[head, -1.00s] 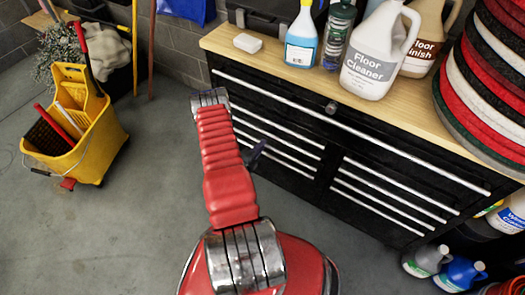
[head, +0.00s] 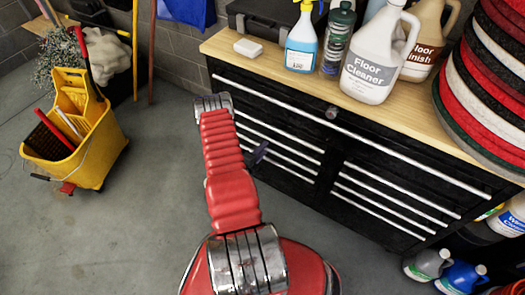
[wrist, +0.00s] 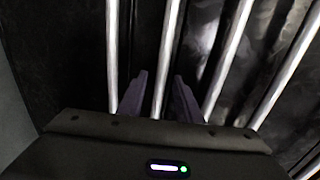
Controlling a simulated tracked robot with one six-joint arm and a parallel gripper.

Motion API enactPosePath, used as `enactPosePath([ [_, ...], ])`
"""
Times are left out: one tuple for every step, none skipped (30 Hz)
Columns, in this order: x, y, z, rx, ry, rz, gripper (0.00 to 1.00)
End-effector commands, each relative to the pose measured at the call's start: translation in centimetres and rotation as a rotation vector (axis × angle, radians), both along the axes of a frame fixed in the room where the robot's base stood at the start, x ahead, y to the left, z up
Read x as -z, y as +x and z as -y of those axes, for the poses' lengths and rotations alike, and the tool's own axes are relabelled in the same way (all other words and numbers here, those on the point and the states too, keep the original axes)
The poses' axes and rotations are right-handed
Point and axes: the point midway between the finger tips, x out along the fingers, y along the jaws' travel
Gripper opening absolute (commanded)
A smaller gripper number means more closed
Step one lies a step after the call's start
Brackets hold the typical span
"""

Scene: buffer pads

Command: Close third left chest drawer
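The black tool chest (head: 300,185) stands at the right in the head view, with silver bar handles. One wide drawer runs along the top, with a left and a right stack of drawers below. My gripper (head: 259,153) is small and dark in front of the left stack. In the wrist view my gripper (wrist: 162,80) is open, its two fingers spread on either side of one silver handle bar (wrist: 170,35). Gaps show between bar and fingers; contact is unclear. My red arm hides part of the left stack. I cannot tell how far any drawer stands out.
Bottles, including a floor cleaner jug (head: 371,75), and a white soap bar (head: 248,47) stand on the wooden top. Round floor pads (head: 490,90) are stacked at the right. A yellow mop bucket (head: 85,145) stands at the left. Floor between bucket and chest is clear.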

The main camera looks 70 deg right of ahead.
Motion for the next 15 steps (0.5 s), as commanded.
enactPosePath([
  [0.0,0.1,-0.1,-0.001,0.0,0.0,0.32],
  [-0.1,0.1,-0.2,-0.001,0.0,-0.001,0.32],
  [-0.1,0.2,-0.4,-0.002,0.0,-0.001,0.32],
  [-0.1,0.3,-0.6,-0.002,0.0,-0.002,0.32],
  [-0.2,0.3,-0.9,-0.003,0.0,-0.001,0.32],
  [-0.2,0.4,-1.3,-0.003,0.0,-0.001,0.32],
  [-0.3,0.6,-1.6,-0.003,0.0,-0.001,0.32],
  [-0.4,0.7,-2.0,-0.003,0.0,0.0,0.32],
  [-0.5,0.8,-2.6,-0.004,0.001,-0.001,0.32],
  [-0.6,0.9,-3.0,-0.005,0.001,-0.002,0.32],
  [-0.7,1.1,-3.4,-0.005,0.001,-0.002,0.32],
  [-0.8,1.2,-4.0,-0.005,0.001,-0.001,0.32],
  [-0.9,1.3,-4.5,-0.005,0.001,-0.001,0.32],
  [-1.0,1.5,-4.9,-0.005,0.0,-0.001,0.32],
  [-1.1,1.6,-5.6,-0.006,0.001,-0.003,0.32],
])
